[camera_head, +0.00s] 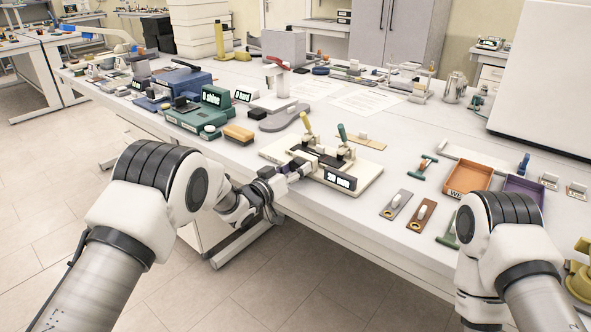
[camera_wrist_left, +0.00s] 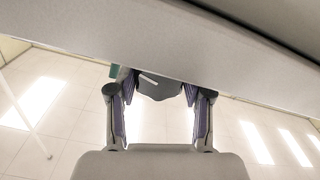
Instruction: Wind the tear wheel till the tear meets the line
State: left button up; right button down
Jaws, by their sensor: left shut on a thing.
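The tear rig stands on a cream base (camera_head: 362,188) in the middle of the table in the head view. It has a yellow-handled lever (camera_head: 306,124), a green-handled lever (camera_head: 342,133), a dark strip between them and a small lit display (camera_head: 340,180) at its front. My left gripper (camera_head: 287,179) is at the rig's front left side. In the left wrist view the gripper (camera_wrist_left: 158,92) is shut on a dark, many-sided wheel (camera_wrist_left: 160,84) with a pale mark on it. The tear and the line are too small to make out. My right gripper is out of sight.
Metal plates (camera_head: 397,204) with pegs, an orange tray (camera_head: 469,178) and a purple tray (camera_head: 524,194) lie to the right. A green device (camera_head: 200,116) and an orange-brown block (camera_head: 238,135) stand to the left. The table's front edge runs close below my left gripper.

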pick_arm(q)
jog(key=shift+f+m+b, duration=0.15)
jog(key=shift+m+b, duration=1.2)
jog(key=shift+m, duration=0.35)
jog(key=shift+m+b, duration=1.2)
jog(key=shift+m, duration=0.5)
jog(key=shift+r, duration=0.2)
jog(key=o, duration=1.2)
jog(key=shift+c, duration=0.2)
jog(key=v, duration=1.2)
